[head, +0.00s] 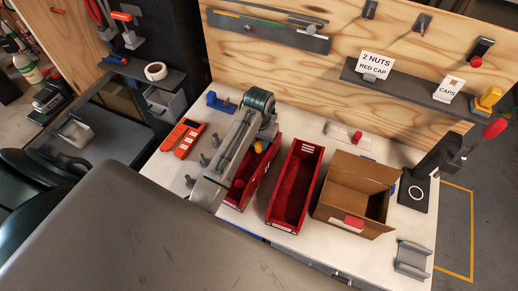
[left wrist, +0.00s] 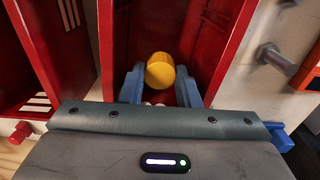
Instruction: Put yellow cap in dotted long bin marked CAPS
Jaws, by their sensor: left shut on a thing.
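My left gripper (left wrist: 161,82) has its blue fingers shut on the yellow cap (left wrist: 160,70). The cap is held over the left red long bin (head: 263,172), near its far end. This bin also shows in the left wrist view (left wrist: 220,35), with small pale marks just below the cap, partly hidden, that may be dots. In the head view the cap (head: 261,146) shows as a small yellow spot beside my arm. The CAPS card (head: 447,91) stands on the wall shelf. My right gripper is not in view.
Another red long bin (head: 307,150) with white stripes stands just right of the first. An open cardboard box (head: 337,204) is right of that. A dark stand (head: 412,193) is at the bench's right.

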